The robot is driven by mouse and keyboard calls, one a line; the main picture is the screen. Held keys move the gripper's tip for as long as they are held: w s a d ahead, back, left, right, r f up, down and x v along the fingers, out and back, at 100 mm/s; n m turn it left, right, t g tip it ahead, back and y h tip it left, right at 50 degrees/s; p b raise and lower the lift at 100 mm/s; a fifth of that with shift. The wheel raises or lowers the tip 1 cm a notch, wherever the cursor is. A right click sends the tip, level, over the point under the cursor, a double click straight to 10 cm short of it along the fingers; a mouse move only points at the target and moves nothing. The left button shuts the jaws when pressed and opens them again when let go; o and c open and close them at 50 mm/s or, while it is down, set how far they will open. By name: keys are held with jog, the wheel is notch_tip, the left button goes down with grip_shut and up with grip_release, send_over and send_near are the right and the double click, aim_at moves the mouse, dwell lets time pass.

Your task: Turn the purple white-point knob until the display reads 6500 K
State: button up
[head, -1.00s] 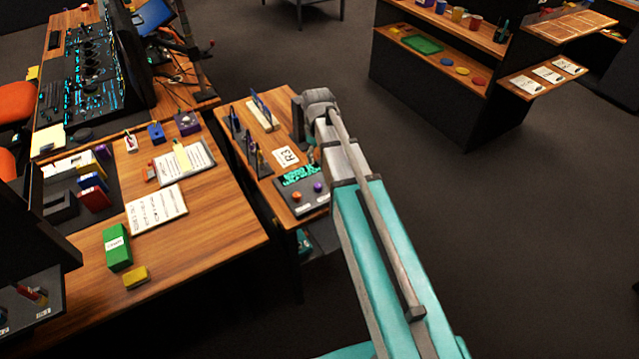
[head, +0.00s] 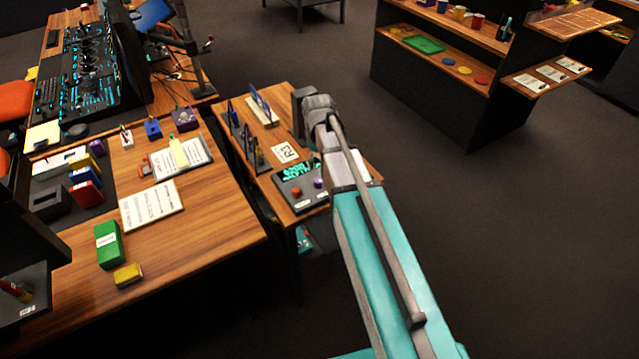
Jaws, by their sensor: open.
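The dark control panel (head: 300,203) lies on the small wooden side table. Its display (head: 298,172) shows glowing teal characters too small and slanted to read. The purple knob (head: 318,183) sits on the panel's right side, close to the left edge of my arm. An orange-red knob (head: 296,191) is to its left. My teal and grey arm reaches over the table on the right of the panel. My gripper is hidden behind the arm's end, so its distance from the purple knob cannot be seen.
A larger wooden desk (head: 215,225) with papers, a green box (head: 109,245) and a yellow block (head: 128,275) is on the left. Upright racks (head: 258,108) stand behind the panel. A dark shelf (head: 430,100) stands at the back right. The floor between is clear.

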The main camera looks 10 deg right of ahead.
aim_at(318, 180)
jog(key=shift+f+b, duration=4)
jog(key=shift+f, duration=0.3)
jog(key=shift+c, duration=0.2)
grip_shut()
